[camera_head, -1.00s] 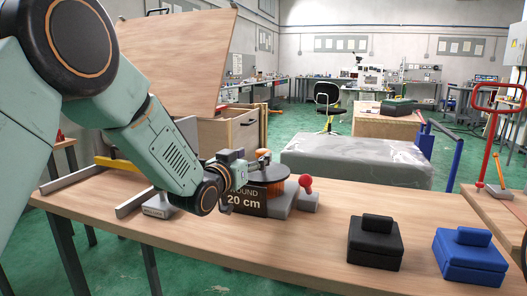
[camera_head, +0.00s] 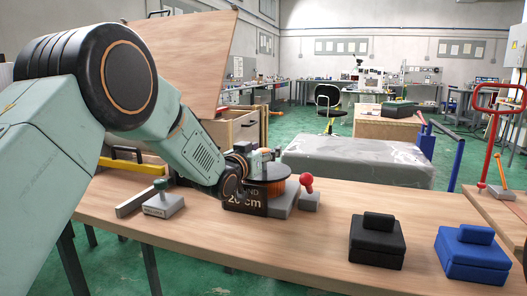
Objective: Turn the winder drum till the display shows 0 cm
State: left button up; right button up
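The winder drum (camera_head: 277,173) has a dark top disc and an orange wound side. It sits on a grey base on the wooden bench. Its black display (camera_head: 250,204) faces me and reads 20 cm, with the word above partly covered by my arm. My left gripper (camera_head: 266,157) is at the top of the drum, close to its far left part. It is small and partly hidden by its own wrist, so I cannot tell whether its fingers are open or touch the drum. My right gripper is not in view.
A red ball-topped lever (camera_head: 307,183) stands right of the drum. A grey block with a green knob (camera_head: 162,203) stands to its left. A black box (camera_head: 376,243) and a blue box (camera_head: 471,257) sit on the right. The bench top (camera_head: 305,240) between is clear.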

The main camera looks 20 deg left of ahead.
pick_arm(q)
jog(key=shift+w+f, duration=0.1)
grip_shut()
jog(key=shift+n+y, duration=0.8)
jog(key=shift+y, duration=0.4)
jog(key=shift+o, duration=1.1)
grip_release()
jog(key=s, duration=1.2)
jog(key=shift+a, duration=0.15)
